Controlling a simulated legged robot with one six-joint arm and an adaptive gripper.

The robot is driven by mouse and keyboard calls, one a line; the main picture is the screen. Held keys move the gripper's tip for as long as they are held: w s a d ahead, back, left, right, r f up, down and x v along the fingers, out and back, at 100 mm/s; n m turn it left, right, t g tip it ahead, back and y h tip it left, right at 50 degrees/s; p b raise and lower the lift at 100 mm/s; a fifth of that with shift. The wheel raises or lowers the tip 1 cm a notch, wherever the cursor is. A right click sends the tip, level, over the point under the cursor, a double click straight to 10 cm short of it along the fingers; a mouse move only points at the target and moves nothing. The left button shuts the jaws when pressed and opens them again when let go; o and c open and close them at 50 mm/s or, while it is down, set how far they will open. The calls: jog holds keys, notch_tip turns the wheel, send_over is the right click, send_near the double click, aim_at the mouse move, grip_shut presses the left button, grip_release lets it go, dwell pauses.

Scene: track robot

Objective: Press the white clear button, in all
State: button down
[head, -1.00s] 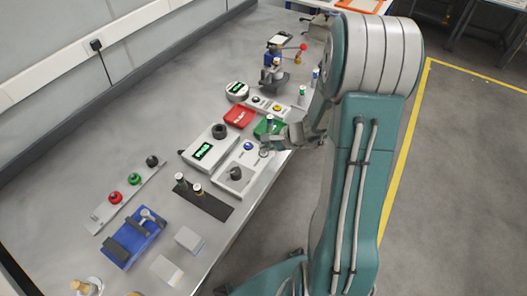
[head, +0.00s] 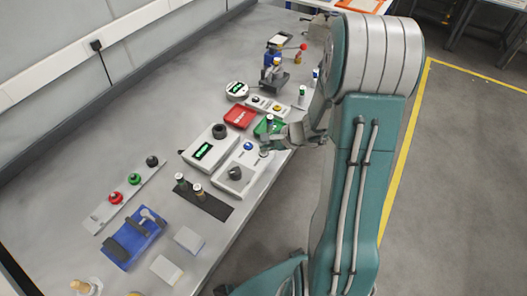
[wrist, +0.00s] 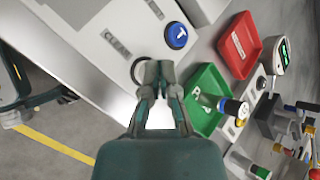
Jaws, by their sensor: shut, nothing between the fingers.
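The white clear button (wrist: 136,70) is on a light grey panel beside the printed word CLEAR in the wrist view. The fingers cover much of it, so I cannot tell whether it is pressed in. My gripper (wrist: 152,70) is shut and empty, with its fingertips over the button's near side. Contact cannot be told. In the head view my gripper (head: 268,149) is at the right end of the button panel (head: 222,183). A blue button (wrist: 177,36) marked T is beside the clear button.
A green tray (wrist: 204,82) with a battery-like cylinder and a red tray (wrist: 240,27) are to the right in the wrist view. A grey box with a green display (head: 204,150) is behind the panel. The bench's front edge is close to my gripper.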

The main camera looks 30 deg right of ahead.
jog(key=shift+r, duration=0.45)
jog(key=shift+r, duration=2.5)
jog(key=s+a+r+n+g+h, duration=0.2)
jog(key=s+a+r+n+g, duration=0.1)
jog(key=s+a+r+n, duration=0.7)
jog(key=s+r+n+t+h, duration=0.2)
jog(key=s+r+n+h, duration=0.2)
jog(key=s+r+n, duration=0.3)
jog(key=s+n, duration=0.1)
jog(key=s, duration=0.2)
jog(key=shift+d+h, duration=0.2)
jog(key=shift+h, duration=0.1)
